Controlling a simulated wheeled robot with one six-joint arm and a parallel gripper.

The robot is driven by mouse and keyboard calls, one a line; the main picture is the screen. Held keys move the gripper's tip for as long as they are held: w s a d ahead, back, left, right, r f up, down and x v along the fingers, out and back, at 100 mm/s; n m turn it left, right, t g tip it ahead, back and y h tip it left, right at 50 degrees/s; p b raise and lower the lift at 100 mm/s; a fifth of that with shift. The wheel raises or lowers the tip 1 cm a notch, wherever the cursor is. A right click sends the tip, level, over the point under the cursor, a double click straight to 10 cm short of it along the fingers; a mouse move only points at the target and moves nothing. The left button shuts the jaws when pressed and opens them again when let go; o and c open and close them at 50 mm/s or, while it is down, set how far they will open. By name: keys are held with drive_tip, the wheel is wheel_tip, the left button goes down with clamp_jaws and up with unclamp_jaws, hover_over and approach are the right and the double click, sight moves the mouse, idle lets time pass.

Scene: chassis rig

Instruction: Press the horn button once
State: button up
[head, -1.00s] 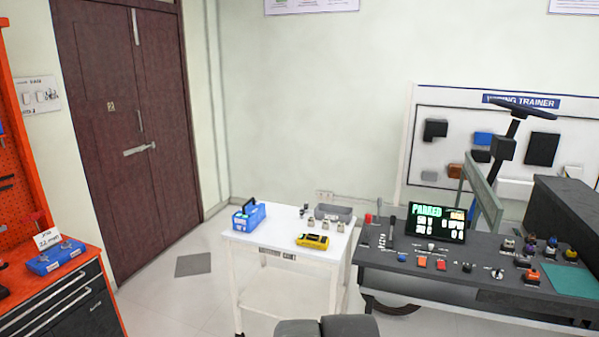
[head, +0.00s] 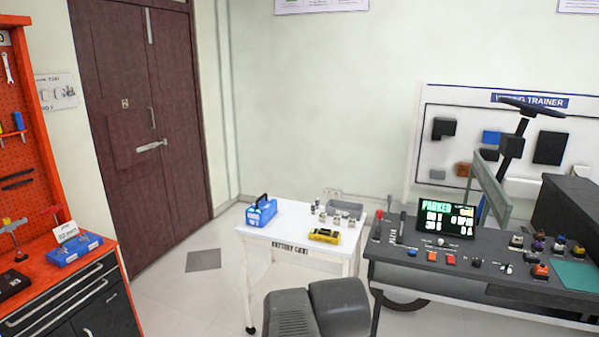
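A dark grey control console (head: 400,275) stands at the right with several small buttons, knobs and levers on top. Near its front edge are a blue button (head: 412,253), an orange button (head: 432,256), a red button (head: 450,259) and a black knob (head: 477,263). A larger orange-red button (head: 540,270) sits farther right. The labels are too small to read, so I cannot tell which is the horn button. A lit display (head: 446,218) on the console reads "PARKED".
A white table (head: 290,240) left of the console holds a blue toolbox (head: 261,212), a yellow device (head: 324,236) and small metal parts. An orange tool bench (head: 30,270) stands at the left. A steering wheel (head: 532,106) rises behind the console. Open floor lies between bench and table.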

clamp_jaws()
idle(1.5)
